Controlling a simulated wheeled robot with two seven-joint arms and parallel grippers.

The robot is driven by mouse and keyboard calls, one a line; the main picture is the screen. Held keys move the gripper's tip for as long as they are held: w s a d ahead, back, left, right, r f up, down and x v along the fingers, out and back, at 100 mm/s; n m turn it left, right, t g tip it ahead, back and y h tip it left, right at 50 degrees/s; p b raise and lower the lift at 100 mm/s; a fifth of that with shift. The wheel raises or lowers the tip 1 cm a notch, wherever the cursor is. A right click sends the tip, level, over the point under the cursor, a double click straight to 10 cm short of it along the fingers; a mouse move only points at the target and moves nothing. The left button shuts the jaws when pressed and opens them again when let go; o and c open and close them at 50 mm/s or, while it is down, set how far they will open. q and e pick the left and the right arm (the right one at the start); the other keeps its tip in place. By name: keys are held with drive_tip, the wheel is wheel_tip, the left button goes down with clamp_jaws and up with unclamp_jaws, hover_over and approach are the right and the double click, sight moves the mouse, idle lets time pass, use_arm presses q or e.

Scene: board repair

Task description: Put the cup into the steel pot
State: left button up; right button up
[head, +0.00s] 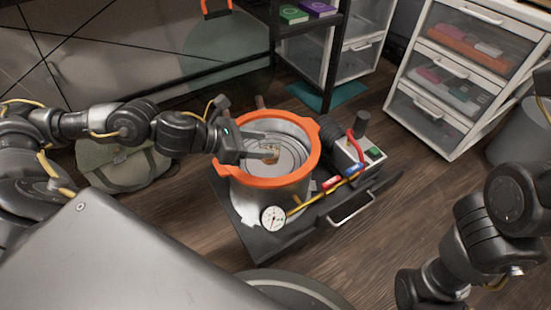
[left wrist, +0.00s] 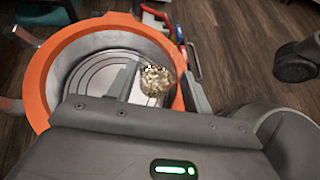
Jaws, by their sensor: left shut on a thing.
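The steel pot (head: 247,196) has a wide orange rim and stands on a dark tray-like base in the head view. It also shows in the left wrist view (left wrist: 38,85), with rings on its floor. My left gripper (head: 272,147) reaches over the rim from the left and is shut on the cup (head: 271,156). The cup is small, with a speckled gold-brown pattern, and shows between the fingers in the left wrist view (left wrist: 155,80). It is over the pot's opening, inside the rim's outline. I cannot tell its height above the pot floor. My right gripper is out of view.
A round gauge (head: 273,218) sits at the pot's front. A control box (head: 352,158) with a red cable stands right of the pot. A white drawer unit (head: 470,75) stands at the back right, and a grey-green bag (head: 120,165) lies at the left.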

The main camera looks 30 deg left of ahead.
use_arm(q)
drive_tip(key=w+f+b, duration=0.3)
drive_tip(key=w+f, duration=0.3)
drive_tip(key=shift+w+d+b, duration=0.3)
drive_tip(key=shift+d+b, duration=0.05)
drive_tip(key=shift+d, duration=0.1)
drive_tip(key=f+b, duration=0.3)
drive_tip(key=f, duration=0.1)
drive_tip(key=shift+w+f+b, duration=0.1)
drive_tip(key=shift+w+b, duration=0.3)
drive_tip(key=shift+f, duration=0.1)
drive_tip(key=o, duration=1)
